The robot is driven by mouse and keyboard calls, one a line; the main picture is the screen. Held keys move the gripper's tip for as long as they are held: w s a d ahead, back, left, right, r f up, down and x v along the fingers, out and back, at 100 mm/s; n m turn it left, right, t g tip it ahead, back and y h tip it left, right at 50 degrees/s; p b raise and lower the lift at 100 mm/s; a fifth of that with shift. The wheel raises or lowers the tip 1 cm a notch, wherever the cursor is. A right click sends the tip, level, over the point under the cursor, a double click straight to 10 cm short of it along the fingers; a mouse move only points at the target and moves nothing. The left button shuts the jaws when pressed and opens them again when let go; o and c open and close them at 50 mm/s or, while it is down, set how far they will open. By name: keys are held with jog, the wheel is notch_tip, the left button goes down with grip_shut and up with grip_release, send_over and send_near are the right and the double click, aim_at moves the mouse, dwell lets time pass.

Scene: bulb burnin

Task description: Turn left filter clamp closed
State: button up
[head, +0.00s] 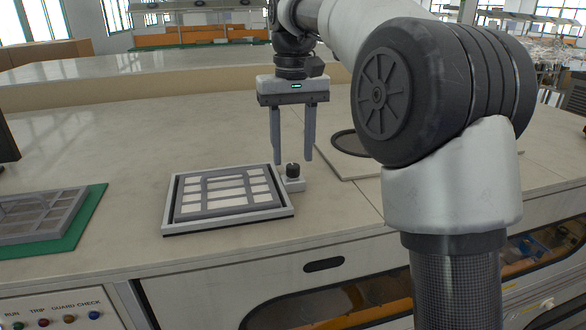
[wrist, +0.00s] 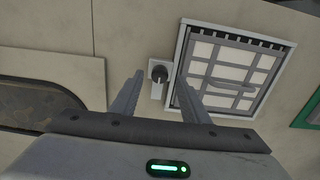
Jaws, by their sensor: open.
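The filter frame (head: 180,222) lies on the bench in the head view, a light tray with a grey grid over white panels. It also shows at the upper right of the wrist view (wrist: 181,62). The clamp, a dark round knob (head: 293,170) on a small light block (head: 294,185), sits at the frame's right edge. In the wrist view the knob (wrist: 159,73) is beside the frame. My gripper (head: 293,160) is open and points down above the clamp, with the knob roughly between its fingertips in the picture. I see no contact; the exact gap cannot be told.
A green mat (head: 92,215) with another grey gridded frame (head: 40,215) lies at the left. A flat plate with a dark round opening (head: 350,143) lies behind and right of the clamp. Buttons (head: 69,318) line the bench front. Bench between mat and filter frame is clear.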

aim_at(290, 166)
jog(key=shift+f, duration=1.45)
jog(key=shift+c, duration=0.5)
grip_shut()
